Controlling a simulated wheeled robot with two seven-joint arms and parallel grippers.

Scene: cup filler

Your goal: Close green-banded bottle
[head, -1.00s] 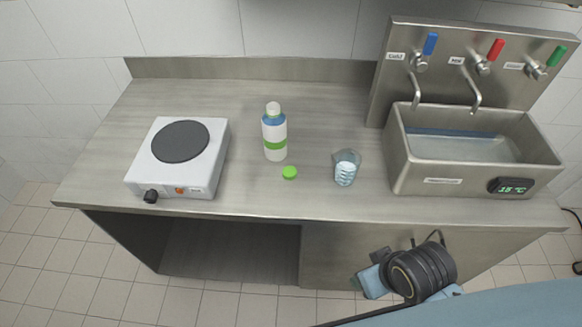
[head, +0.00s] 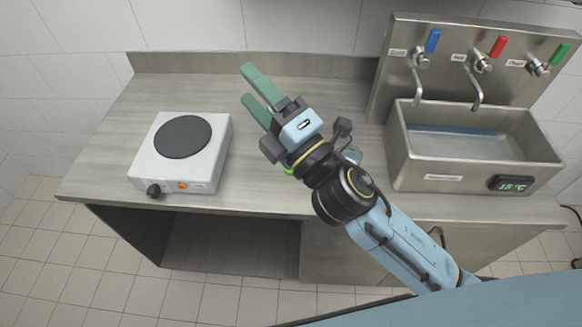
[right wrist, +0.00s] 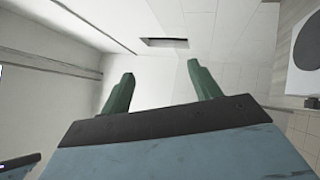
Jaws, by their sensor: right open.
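My right gripper (head: 247,85) is open, its two green fingers raised over the counter and pointing to the upper left. In the right wrist view the fingers (right wrist: 161,72) stand apart with nothing between them. The green-banded bottle is hidden behind my right gripper in the head view. A sliver of the green cap (head: 288,171) shows at the lower left edge of the wrist, on the counter. The right wrist view shows neither bottle nor cap. My left gripper is not in view.
A hot plate (head: 206,160) stands on the counter (head: 110,140) at the left. A glass (head: 353,154) is mostly hidden behind my right wrist. A sink (head: 420,181) with several taps is at the right. The counter's back left is clear.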

